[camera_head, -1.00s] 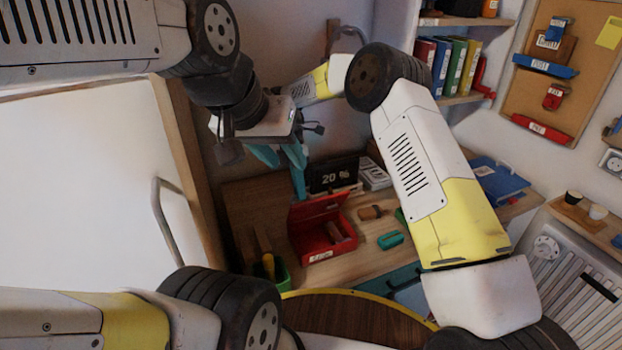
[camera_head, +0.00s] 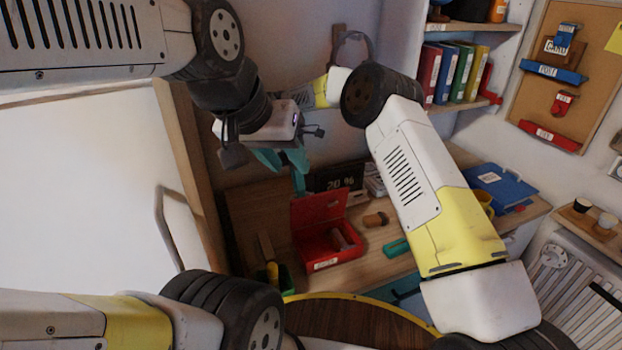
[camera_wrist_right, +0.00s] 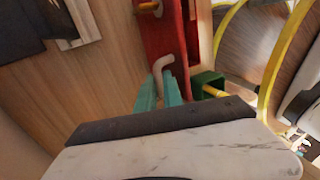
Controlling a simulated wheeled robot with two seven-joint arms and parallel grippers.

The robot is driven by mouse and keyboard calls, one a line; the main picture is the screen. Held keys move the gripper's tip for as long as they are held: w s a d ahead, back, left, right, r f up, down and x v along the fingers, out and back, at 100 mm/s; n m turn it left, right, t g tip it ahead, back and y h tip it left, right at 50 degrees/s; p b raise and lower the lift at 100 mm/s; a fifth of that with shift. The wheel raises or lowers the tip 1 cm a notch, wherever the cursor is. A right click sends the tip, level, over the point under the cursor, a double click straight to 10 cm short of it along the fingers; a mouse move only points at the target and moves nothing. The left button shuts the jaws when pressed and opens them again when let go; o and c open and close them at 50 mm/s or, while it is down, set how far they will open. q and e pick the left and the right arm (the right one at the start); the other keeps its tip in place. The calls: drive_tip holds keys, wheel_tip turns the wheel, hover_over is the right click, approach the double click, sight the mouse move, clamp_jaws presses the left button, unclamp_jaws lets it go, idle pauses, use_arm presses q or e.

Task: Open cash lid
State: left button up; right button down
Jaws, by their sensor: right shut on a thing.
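The red cash box (camera_head: 325,262) stands on the wooden desk with its lid (camera_head: 318,208) raised at the back. A brownish item lies inside it. A small white label is on its front.
A green holder (camera_head: 284,278) with yellow items stands left of the box. A brown stamp-like item (camera_head: 376,219) and a green block (camera_head: 397,248) lie to its right. A dark sign (camera_head: 338,178) stands behind. A blue folder (camera_head: 497,186) lies farther right.

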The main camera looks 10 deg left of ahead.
drive_tip(key=c, duration=1.5)
unclamp_jaws()
drive_tip(key=shift+s+a+f, duration=0.1)
drive_tip(key=shift+f, duration=0.15)
drive_tip(key=shift+r, duration=0.1)
drive_tip(key=shift+v, duration=3.9)
